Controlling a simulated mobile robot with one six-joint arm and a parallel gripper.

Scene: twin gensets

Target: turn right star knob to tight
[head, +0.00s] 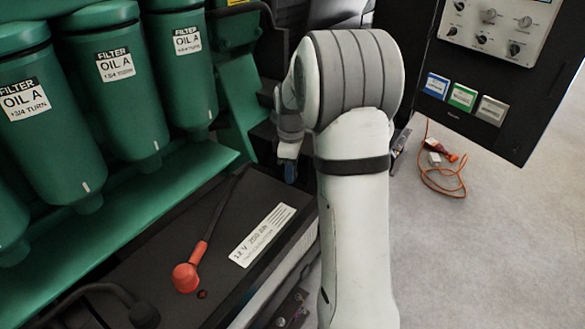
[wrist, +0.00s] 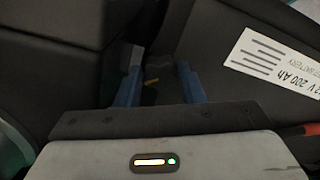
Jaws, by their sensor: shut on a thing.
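In the wrist view, my gripper (wrist: 159,78) has its two blue fingers on either side of a dark, knob-like thing (wrist: 158,68) with a small yellow mark on it. The fingers are shut on it; it looks like the star knob, but its lobes and any tight mark are too dark to make out. In the head view, my gripper (head: 289,170) points down beyond the far end of the black battery, partly hidden by my arm. The knob cannot be made out there.
A black battery (head: 150,255) with a white label carries a red terminal cap (head: 186,277) and cable. Green oil filters (head: 115,75) stand at the left. A dark control panel (head: 470,110) is at the upper right. An orange cable (head: 440,180) lies on the open grey floor.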

